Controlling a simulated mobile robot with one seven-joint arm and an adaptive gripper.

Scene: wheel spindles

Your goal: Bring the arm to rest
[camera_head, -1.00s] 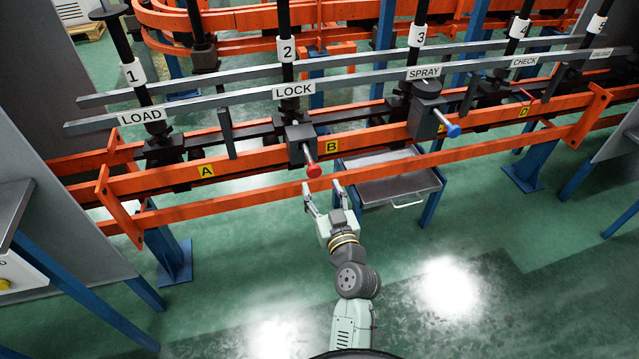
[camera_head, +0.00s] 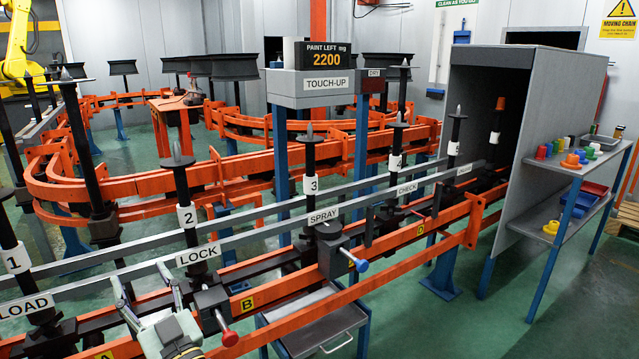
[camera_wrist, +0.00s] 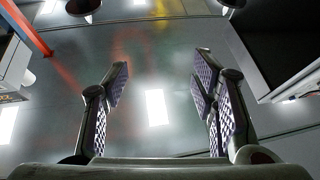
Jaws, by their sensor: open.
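My gripper (camera_head: 145,277) is at the lower left of the head view, in front of the line between the LOCK and LOAD labels. Its two fingers point up and stand apart, with nothing between them. The wrist view shows the same open, empty fingers (camera_wrist: 162,62) with patterned pads. Most of my arm is below the head view's edge. The red-knobbed lock block (camera_head: 211,309) is just right of my gripper; whether they touch cannot be told.
Orange rails (camera_head: 285,318) run across the front, with a blue-knobbed block (camera_head: 335,258) at SPRAY. Upright spindles (camera_head: 184,205) rise behind. A tray table (camera_head: 315,325) stands below the rail. A grey booth (camera_head: 500,110) and a shelf of coloured caps (camera_head: 572,160) are at right.

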